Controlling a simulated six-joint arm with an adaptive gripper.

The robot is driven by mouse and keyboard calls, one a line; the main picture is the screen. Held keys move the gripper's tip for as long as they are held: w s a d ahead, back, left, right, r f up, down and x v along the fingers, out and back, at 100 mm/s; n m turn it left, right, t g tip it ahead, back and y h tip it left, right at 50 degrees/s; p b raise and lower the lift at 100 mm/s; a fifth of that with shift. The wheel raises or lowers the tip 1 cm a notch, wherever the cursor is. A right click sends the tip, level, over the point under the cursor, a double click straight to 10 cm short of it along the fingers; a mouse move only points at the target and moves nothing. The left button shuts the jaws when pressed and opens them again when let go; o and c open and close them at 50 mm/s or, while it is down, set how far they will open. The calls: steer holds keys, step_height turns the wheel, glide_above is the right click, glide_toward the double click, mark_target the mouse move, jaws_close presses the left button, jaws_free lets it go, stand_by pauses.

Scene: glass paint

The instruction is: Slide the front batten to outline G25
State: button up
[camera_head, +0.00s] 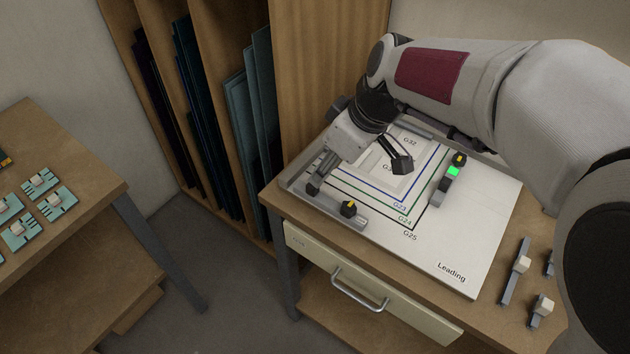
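The gap between batten and G25 line is too small to judge.
A second batten (440,190) with a yellow-marked knob and a green light stands on the board's right side. Small clamps (517,270) lie on the table to the right. A drawer (310,252) is below. Glass sheets (238,115) stand in a rack behind.

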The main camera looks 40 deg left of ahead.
mark_target(330, 201)
steer(key=shift+x, duration=3.85)
jaws_close()
